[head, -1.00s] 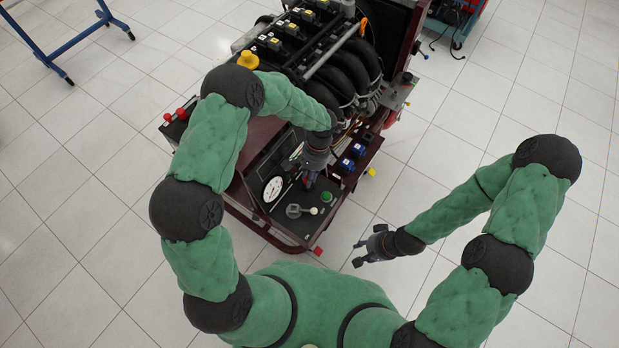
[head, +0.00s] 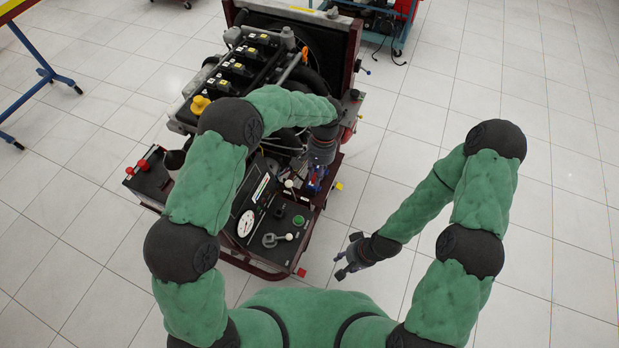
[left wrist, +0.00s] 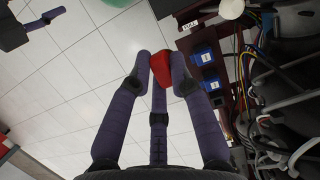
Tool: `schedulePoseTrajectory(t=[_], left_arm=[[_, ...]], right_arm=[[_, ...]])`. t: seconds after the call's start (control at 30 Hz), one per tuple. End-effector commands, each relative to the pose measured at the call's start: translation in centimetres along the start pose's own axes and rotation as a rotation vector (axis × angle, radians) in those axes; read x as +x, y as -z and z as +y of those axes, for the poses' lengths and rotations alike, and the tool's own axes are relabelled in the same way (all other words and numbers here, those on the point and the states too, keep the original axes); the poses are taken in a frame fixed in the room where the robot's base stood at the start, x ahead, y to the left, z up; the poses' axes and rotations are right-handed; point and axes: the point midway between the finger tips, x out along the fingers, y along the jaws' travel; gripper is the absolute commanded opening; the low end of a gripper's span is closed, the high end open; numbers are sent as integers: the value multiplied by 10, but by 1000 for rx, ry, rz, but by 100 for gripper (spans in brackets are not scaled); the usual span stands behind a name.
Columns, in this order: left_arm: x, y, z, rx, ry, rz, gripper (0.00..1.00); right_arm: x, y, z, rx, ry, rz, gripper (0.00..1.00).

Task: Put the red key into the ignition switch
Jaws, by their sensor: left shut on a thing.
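My left gripper (head: 316,182) is shut on the red key (left wrist: 160,69); in the left wrist view the key's red body shows between the two fingertips. In the head view this gripper is over the right side of the control panel (head: 262,216), and the key cannot be made out clearly. A dark round fitting (head: 280,211) on the panel, left of the green button (head: 298,220), may be the ignition switch; I cannot tell for sure. My right gripper (head: 342,258) is open and empty over the floor, right of the trainer.
The engine (head: 245,65) stands behind the panel. A round gauge (head: 246,223), a grey lever (head: 272,240) and red knobs (head: 143,165) are on the trainer. Blue boxes (left wrist: 203,57) sit beside the left gripper, with loose cables nearby. The floor at right is clear.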

Motion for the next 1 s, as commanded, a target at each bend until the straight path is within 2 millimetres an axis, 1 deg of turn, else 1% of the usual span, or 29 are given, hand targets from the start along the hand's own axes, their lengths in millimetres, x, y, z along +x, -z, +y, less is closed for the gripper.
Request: schedulePoseTrajectory(t=[0.07,0.17,0.27,0.4,0.5,0.6,0.7,0.8,0.9,1.0], left_arm=[[3,-8,-9,-28,-7,-1,0],[11,-25,-25,-86,-19,0,0],[23,-50,-44,-163,-37,-1,0],[41,-90,-66,-274,-64,-1,0],[52,-118,-76,-346,-83,-2,0],[62,-142,-82,-405,-100,-4,0],[69,-159,-86,-448,-112,-5,0],[74,-170,-87,-475,-120,-5,0],[76,-174,-87,-486,-124,-5,0],[79,-174,-87,-489,-125,-5,0]], right_arm=[[1,0,0,0,0,0,40],[3,0,1,0,0,0,40],[5,0,2,0,0,0,40],[8,0,3,0,0,0,40],[9,0,3,0,0,0,40],[11,0,4,0,0,0,40],[12,0,4,0,0,0,40],[12,0,4,0,0,0,40],[13,0,5,0,0,0,40],[15,1,5,0,0,0,40]])
